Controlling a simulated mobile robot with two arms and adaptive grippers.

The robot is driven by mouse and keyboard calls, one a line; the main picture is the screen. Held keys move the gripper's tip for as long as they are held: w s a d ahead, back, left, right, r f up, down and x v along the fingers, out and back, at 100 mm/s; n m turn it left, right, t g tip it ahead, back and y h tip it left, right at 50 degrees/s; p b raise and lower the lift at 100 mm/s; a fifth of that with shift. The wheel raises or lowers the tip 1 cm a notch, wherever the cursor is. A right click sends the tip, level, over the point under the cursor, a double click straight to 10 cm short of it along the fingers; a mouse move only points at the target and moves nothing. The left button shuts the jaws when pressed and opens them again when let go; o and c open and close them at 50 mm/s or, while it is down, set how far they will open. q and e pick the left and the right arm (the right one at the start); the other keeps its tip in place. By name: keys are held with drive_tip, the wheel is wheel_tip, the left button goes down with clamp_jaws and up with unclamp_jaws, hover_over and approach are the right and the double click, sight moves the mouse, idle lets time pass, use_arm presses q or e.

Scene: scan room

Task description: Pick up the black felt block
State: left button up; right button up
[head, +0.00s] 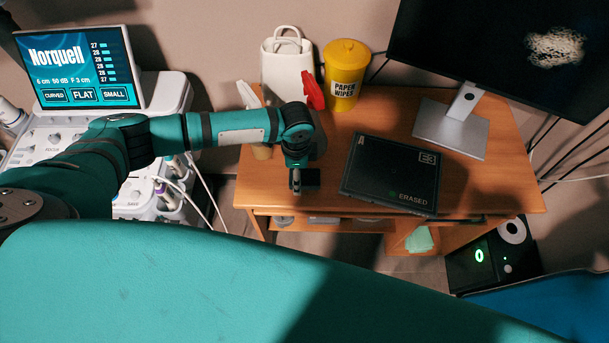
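A small dark block (312,178), which looks like the black felt block, lies near the front left edge of the wooden desk (460,188). My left gripper (295,186) points down right at the block's left side and hides part of it. I cannot tell whether the fingers touch the block or how far apart they are. My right gripper is not in view.
A black case marked "ERASED" (392,172) lies right of the block. An ultrasound machine (80,70) stands left.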

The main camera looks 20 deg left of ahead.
use_arm(q)
drive_tip(key=shift+f, duration=1.15)
drive_tip(key=c, duration=1.1)
drive_tip(key=shift+o, duration=0.2)
drive_tip(key=shift+r, duration=0.1)
drive_tip(key=shift+r+b, duration=0.3)
drive_tip(key=shift+r, duration=0.5)
drive_tip(key=shift+s+d+r+b, duration=0.15)
drive_tip(key=shift+s+r+b, duration=0.05)
drive_tip(key=shift+r, duration=0.25)
drive_tip(key=shift+s+d+r+b, duration=0.1)
drive_tip(key=shift+s+r+b, duration=0.05)
drive_tip(key=shift+r, duration=0.25)
drive_tip(key=s+d+r+b, duration=0.1)
drive_tip(key=s+d+b, duration=0.1)
drive_tip(key=s+d, duration=0.5)
drive_tip(key=s, duration=0.6)
drive_tip(key=shift+d+r, duration=0.2)
drive_tip(key=shift+r, duration=0.1)
drive_tip(key=shift+s, duration=0.1)
